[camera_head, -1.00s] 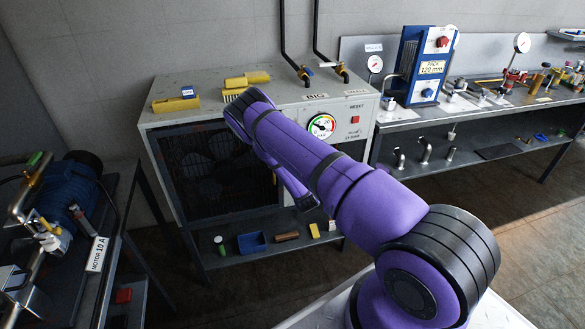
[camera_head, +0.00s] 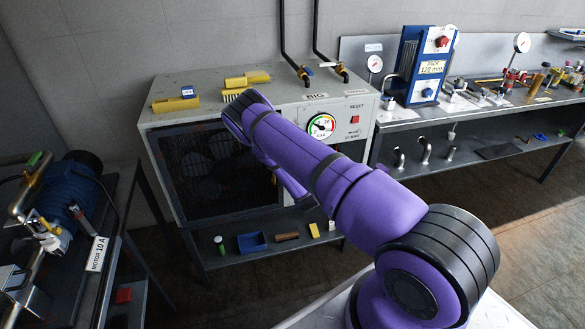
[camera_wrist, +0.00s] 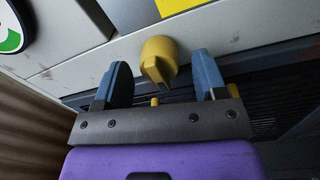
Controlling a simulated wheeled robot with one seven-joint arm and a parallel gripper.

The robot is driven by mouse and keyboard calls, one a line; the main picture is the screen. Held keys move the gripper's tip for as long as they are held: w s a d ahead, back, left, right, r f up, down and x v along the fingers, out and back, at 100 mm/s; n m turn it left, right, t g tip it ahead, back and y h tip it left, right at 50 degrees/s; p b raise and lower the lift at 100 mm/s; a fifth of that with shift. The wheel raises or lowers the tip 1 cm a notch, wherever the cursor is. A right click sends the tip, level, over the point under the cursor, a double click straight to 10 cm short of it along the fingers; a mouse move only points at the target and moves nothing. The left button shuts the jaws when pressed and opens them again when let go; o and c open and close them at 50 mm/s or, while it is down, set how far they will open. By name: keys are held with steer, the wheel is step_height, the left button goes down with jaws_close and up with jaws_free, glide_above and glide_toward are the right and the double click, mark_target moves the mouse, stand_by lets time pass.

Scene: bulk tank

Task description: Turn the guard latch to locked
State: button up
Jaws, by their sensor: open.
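In the wrist view, a yellow knob with a raised grip (camera_wrist: 158,62), which looks like the guard latch, is on the pale front panel just above the dark grille. My gripper (camera_wrist: 162,82) is open, with one blue-grey finger on each side of the knob. A gap shows on both sides, and I see no contact. In the head view my purple arm reaches to the cabinet front and hides the latch and my gripper. The pale cabinet (camera_head: 210,114) has a dark guard grille (camera_head: 215,175) on its front.
A round gauge (camera_head: 321,126) and a red reset button (camera_head: 355,119) are on the cabinet front. Yellow items (camera_head: 176,103) lie on its top. A shelf below holds a blue bin (camera_head: 252,243) and small items. A motor bench (camera_head: 75,205) stands left, a tool bench (camera_head: 470,120) right.

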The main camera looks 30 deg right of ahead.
steer(key=v, duration=1)
steer(key=shift+s, duration=0.35)
steer(key=shift+a, duration=0.1)
